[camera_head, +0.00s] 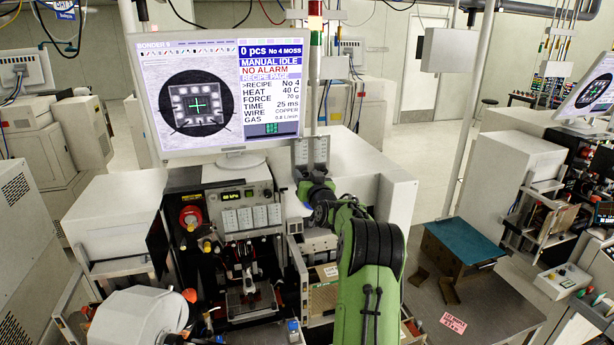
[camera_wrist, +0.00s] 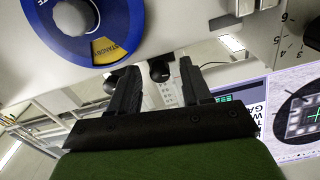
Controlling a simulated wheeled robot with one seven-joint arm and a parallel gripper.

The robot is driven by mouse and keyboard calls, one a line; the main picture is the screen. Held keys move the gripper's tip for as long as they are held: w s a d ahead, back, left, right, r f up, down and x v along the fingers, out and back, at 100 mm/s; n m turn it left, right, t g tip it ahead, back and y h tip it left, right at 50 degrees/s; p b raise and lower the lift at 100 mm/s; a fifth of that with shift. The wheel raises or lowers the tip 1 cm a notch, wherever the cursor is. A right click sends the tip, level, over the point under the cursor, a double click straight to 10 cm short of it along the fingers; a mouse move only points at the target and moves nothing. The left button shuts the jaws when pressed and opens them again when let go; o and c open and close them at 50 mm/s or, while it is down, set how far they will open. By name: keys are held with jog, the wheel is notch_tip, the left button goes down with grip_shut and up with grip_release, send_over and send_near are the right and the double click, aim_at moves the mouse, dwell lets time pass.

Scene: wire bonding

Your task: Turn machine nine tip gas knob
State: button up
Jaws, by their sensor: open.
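My gripper (camera_wrist: 158,68) is open in the wrist view, its two black fingers apart. A small round black knob (camera_wrist: 160,70) shows between the fingertips; whether the fingers are around it or short of it I cannot tell. No label shows which is the tip gas knob. In the head view my green arm reaches to the right side of the bonder (camera_head: 235,195), below its monitor (camera_head: 215,90). The monitor lists GAS as its last line. The fingertips and knobs are hidden there.
A blue dial with a yellow STANDBY mark (camera_wrist: 108,48) sits close by the fingers at upper left. A numbered dial (camera_wrist: 312,38) is at upper right. A white cabinet (camera_head: 355,165) stands behind my arm. A blue-topped block (camera_head: 462,240) sits on the right-hand bench.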

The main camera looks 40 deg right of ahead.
grip_shut()
jog(key=n+b, duration=0.4)
jog(key=b, duration=0.3)
jog(key=shift+f+n+b, duration=0.1)
jog(key=shift+n+b, duration=0.2)
jog(key=shift+n, duration=0.1)
grip_release()
jog(key=b+v, duration=0.5)
jog(key=v, duration=1)
jog(key=shift+s+a, duration=0.15)
jog(key=shift+s, duration=0.2)
